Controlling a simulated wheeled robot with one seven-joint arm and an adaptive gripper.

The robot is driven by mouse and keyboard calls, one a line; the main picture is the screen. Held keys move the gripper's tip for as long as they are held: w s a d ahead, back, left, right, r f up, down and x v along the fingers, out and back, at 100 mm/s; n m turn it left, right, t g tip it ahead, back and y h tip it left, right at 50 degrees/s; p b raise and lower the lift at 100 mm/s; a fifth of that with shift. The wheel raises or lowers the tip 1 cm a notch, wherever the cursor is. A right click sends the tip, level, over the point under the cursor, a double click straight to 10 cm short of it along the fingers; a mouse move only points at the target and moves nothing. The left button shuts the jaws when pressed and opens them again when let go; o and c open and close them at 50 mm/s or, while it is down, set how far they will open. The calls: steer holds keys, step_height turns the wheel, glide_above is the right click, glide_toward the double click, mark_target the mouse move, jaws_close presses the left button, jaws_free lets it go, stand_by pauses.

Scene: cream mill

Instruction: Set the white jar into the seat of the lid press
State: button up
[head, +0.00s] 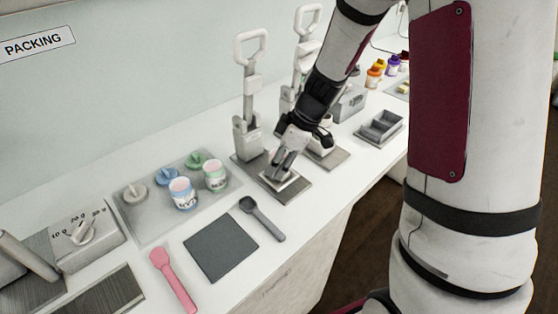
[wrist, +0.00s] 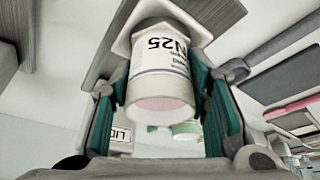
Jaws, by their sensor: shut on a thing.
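My gripper (head: 279,171) is shut on the white jar (wrist: 162,60), with one teal-padded finger on each side of it. In the wrist view the jar shows black lettering reading "N25" and an open mouth with pale pink contents. In the head view my gripper hides most of the jar. My gripper is low over the front part of the lid press (head: 248,138), at the pale seat (head: 293,184) on its grey base plate. In the wrist view the jar's far end meets a white angular rim (wrist: 197,27). I cannot tell whether the jar rests fully in it.
A second press (head: 304,60) stands just behind. A dark scoop (head: 262,218), a grey mat (head: 220,247) and a pink spatula (head: 172,280) lie in front.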

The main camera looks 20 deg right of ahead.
steer(key=shift+f+b, duration=0.7)
steer(key=shift+b, duration=0.8)
stand_by(1.0)
steer(key=o, duration=1.3)
steer(key=shift+c, duration=0.2)
steer(key=shift+r+p, duration=1.9)
steer(key=shift+r, duration=1.15)
